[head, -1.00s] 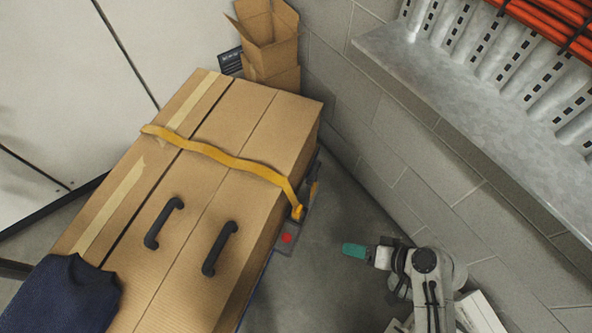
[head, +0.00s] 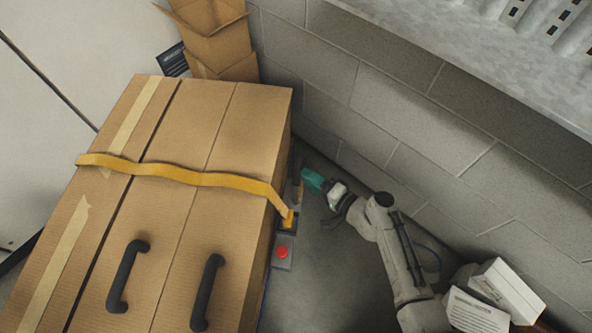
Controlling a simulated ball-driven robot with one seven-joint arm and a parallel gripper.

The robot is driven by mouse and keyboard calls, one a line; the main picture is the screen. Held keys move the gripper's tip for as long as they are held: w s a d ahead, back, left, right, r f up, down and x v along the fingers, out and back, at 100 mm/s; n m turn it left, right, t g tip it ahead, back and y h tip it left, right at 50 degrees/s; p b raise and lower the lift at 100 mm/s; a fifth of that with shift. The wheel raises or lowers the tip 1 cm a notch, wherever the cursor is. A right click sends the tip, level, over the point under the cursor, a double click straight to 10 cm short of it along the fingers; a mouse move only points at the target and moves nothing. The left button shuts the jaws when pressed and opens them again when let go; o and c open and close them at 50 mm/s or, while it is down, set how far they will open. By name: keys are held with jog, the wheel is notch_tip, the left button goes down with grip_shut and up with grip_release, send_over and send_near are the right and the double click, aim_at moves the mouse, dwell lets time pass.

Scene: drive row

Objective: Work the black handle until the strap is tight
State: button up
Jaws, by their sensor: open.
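A yellow strap (head: 190,176) lies across the tall cardboard box (head: 225,140) in a wavy line. It runs over the right edge to a small fitting (head: 289,217) at the box's side. A dark upright part (head: 297,165) beside the fitting may be the black handle; it is narrow and partly hidden. My gripper (head: 311,180) has teal fingers and is open, just right of that part. I cannot tell whether they touch. Two black grips (head: 127,276) (head: 206,293) are fixed on the box top.
A red button (head: 282,252) on a grey plate is below the fitting. A block wall (head: 400,110) and metal ledge (head: 490,50) stand at the right. Open cartons (head: 210,40) are behind the box. White boxes (head: 480,310) lie at the lower right. Grey floor (head: 335,265) is clear between.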

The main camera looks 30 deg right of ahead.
aim_at(298, 171)
jog(key=shift+b+x, duration=0.45)
jog(key=shift+x, duration=2.35)
grip_shut()
